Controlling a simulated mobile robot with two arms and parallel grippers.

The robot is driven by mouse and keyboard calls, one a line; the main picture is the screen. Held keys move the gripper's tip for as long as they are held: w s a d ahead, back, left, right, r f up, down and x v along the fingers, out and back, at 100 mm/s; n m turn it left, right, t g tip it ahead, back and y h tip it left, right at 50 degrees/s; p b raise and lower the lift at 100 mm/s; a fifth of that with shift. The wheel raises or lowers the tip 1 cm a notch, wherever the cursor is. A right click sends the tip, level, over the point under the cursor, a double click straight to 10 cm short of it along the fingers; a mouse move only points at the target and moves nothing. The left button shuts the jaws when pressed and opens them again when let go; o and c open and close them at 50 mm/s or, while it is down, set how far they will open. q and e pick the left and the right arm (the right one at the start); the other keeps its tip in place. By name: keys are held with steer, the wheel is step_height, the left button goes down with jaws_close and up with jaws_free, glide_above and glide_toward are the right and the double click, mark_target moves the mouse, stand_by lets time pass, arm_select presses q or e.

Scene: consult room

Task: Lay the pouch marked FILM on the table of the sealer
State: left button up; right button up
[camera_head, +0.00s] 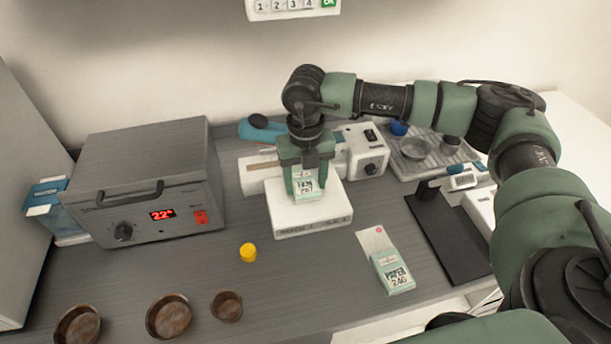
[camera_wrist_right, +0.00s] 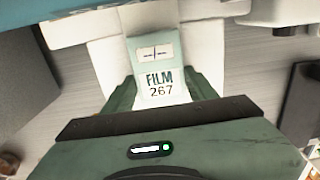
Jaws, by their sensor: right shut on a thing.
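The pouch marked FILM (camera_head: 306,190) is between the fingers of my right gripper (camera_head: 307,180), which is shut on it. In the wrist view the pouch (camera_wrist_right: 158,70) shows its label "FILM 267" facing the camera, with a green finger on either side. The sealer (camera_head: 362,150) is a white machine with a dark knob. Its white table (camera_head: 313,225) is in front, below the gripper. The pouch is over this table; I cannot tell whether it touches it. My left gripper is not in view.
A grey box with a red display (camera_head: 150,190) stands left. A yellow cap (camera_head: 248,252) and brown bowls (camera_head: 169,316) are in front. A tray (camera_head: 430,155) stands back right, near a black stand (camera_head: 447,240).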

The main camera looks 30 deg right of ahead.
steer(key=shift+f, duration=0.2)
steer(key=o, duration=1.3)
steer(key=shift+r, duration=0.1)
steer(key=shift+r, duration=0.2)
step_height(320, 180, up, 12)
steer(key=b, duration=0.3)
steer(key=shift+f, duration=0.1)
